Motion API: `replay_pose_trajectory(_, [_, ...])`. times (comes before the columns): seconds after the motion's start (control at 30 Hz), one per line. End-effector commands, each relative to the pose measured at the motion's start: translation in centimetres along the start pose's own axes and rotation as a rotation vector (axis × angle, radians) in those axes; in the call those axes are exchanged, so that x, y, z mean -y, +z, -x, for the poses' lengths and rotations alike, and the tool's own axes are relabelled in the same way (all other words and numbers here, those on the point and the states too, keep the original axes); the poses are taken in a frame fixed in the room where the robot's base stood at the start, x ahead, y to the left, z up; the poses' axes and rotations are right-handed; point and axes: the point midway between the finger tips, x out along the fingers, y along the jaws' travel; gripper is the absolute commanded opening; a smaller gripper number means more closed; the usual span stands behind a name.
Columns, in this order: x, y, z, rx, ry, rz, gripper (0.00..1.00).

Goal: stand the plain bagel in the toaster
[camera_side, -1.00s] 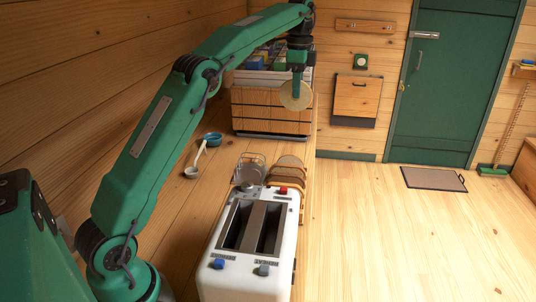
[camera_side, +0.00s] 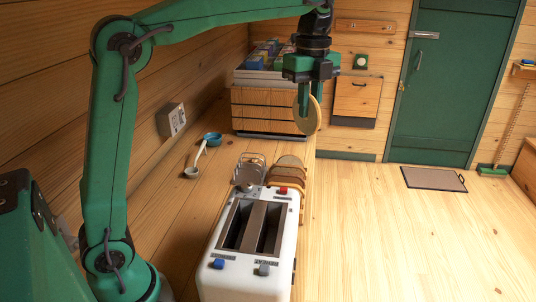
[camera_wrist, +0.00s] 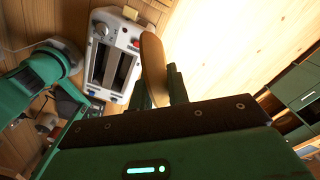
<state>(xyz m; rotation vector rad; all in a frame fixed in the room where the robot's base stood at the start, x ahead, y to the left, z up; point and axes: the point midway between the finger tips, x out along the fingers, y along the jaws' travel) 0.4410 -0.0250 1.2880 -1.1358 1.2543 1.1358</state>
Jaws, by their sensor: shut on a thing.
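My gripper (camera_side: 309,98) is shut on a round, pale tan disc, the plain bagel (camera_side: 314,117), and holds it upright in the air, beyond and above the toaster. In the wrist view the bagel (camera_wrist: 153,66) shows edge-on between the fingers (camera_wrist: 160,88). The white toaster (camera_side: 210,270) stands on the wooden counter, with two long dark slots that look empty, and blue, grey and red knobs. The toaster (camera_wrist: 98,40) also shows in the wrist view, left of the bagel.
Behind the toaster stand a wire rack (camera_side: 250,172) and a rack of bread slices (camera_side: 288,165). A slatted crate (camera_side: 262,108) is at the back of the counter. A blue-and-white scoop (camera_side: 201,155) lies left. A wall box (camera_side: 172,119) is farther left.

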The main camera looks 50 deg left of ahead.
Motion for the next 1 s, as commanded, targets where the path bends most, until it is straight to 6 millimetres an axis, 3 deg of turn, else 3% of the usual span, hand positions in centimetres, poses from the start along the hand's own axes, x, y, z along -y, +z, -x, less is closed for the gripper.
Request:
replay_pose_trajectory(0.3, [-6.2,-4.8,-0.8,0.000,-0.001,-0.304,0.04])
replay_pose_trajectory(0.6, [-11.7,-7.6,-2.5,0.000,-0.001,-0.560,0.04])
replay_pose_trajectory(0.83, [-14.8,-8.7,-3.7,0.000,-0.001,-0.696,0.04])
replay_pose_trajectory(1.0, [-14.6,-8.6,-6.2,0.000,0.003,-0.689,0.04])
